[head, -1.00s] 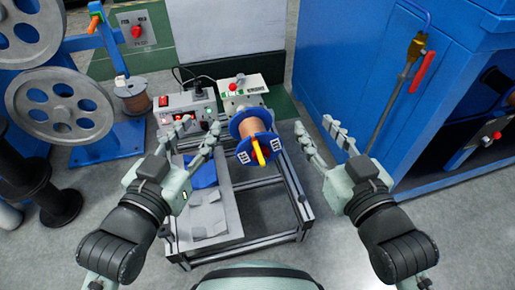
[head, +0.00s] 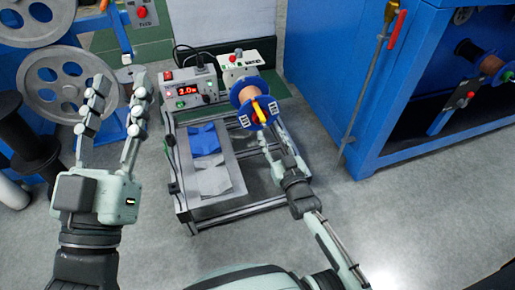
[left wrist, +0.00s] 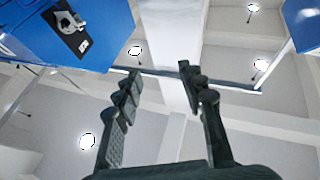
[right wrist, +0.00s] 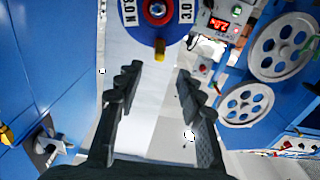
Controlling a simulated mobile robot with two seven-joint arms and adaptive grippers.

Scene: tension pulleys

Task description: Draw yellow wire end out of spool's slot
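The spool (head: 246,93) has blue flanges, white labels and copper-coloured wire. It is mounted at the right rear of the metal frame. A yellow piece (head: 263,114), which looks like the yellow wire end, sits on its front flange. In the right wrist view the flange (right wrist: 133,33) is at the top, and the yellow end (right wrist: 160,50) points down just beyond my fingertips. The slot cannot be made out. My right gripper (head: 272,137) is open and empty just below the spool. My left gripper (head: 115,95) is open and raised at the left, empty in its wrist view (left wrist: 160,72).
A control box (head: 190,88) with a red display stands left of the spool. Blue and grey pieces lie on the frame's panel (head: 216,190). A blue cabinet (head: 335,70) stands at the right, and large grey pulleys (head: 50,85) at the left. The floor in front is clear.

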